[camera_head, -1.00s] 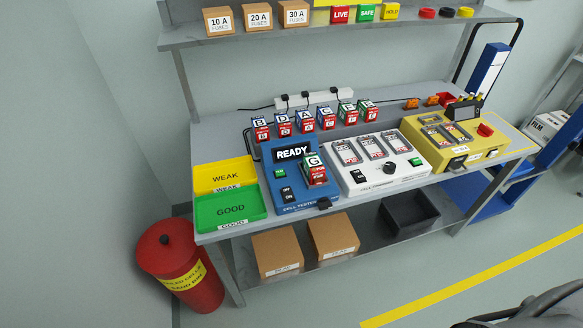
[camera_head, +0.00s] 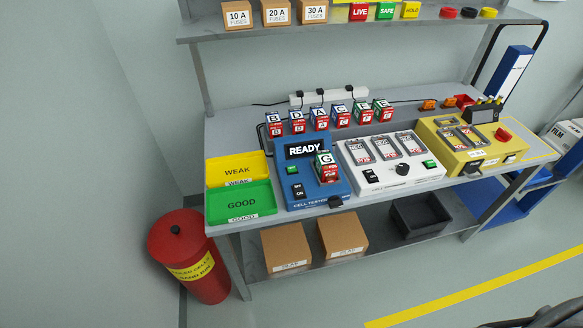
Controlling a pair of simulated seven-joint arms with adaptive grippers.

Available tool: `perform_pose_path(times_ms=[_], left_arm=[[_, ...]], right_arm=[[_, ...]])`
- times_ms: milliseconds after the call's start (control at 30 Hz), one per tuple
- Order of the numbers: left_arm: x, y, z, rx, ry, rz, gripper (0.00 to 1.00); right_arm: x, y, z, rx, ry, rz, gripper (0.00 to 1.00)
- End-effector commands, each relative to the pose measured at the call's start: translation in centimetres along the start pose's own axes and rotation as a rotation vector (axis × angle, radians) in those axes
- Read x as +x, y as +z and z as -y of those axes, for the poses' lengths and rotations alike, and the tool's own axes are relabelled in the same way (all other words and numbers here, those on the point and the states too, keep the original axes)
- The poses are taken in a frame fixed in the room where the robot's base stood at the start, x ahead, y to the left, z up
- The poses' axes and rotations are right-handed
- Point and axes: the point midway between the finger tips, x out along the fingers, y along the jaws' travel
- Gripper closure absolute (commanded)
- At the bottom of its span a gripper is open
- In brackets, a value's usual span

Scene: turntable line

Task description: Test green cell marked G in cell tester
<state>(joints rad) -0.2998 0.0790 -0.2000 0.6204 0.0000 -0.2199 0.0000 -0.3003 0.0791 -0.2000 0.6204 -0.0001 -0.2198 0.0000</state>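The cell marked G (camera_head: 326,166), green with a red lower part, sits upright on the right part of the blue cell tester (camera_head: 315,197). The tester's display (camera_head: 305,149) reads READY. A green button (camera_head: 292,170) and a black ON/OFF switch (camera_head: 299,191) are on the tester's left side. A green GOOD tray (camera_head: 241,203) and a yellow WEAK tray (camera_head: 237,170) lie to the left of the tester.
Several lettered cells (camera_head: 319,118) stand in a row behind the tester. A white charger (camera_head: 390,178) and a yellow device (camera_head: 477,154) are to the right. A red bin (camera_head: 185,250) stands on the floor at left. An upper shelf (camera_head: 355,24) overhangs the back.

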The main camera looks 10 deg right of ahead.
Motion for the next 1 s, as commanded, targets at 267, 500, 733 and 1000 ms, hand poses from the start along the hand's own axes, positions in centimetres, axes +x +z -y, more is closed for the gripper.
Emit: perform_pose_path(times_ms=[267,500,733,1000], left_arm=[[0.0,0.04,0.04,0.0,0.0,0.001,0.56],[0.0,0.07,0.08,0.0,-0.001,0.001,0.56],[0.0,0.08,0.09,0.001,-0.001,0.001,0.56],[0.0,0.09,0.09,0.001,-0.001,0.001,0.56]], right_arm=[[0.0,0.06,-0.14,-0.001,0.001,0.001,0.86],[0.0,0.08,-0.16,-0.001,0.001,0.001,1.0],[0.0,0.08,-0.15,-0.001,0.001,0.001,1.0],[0.0,0.08,-0.15,-0.001,0.001,0.001,1.0]])
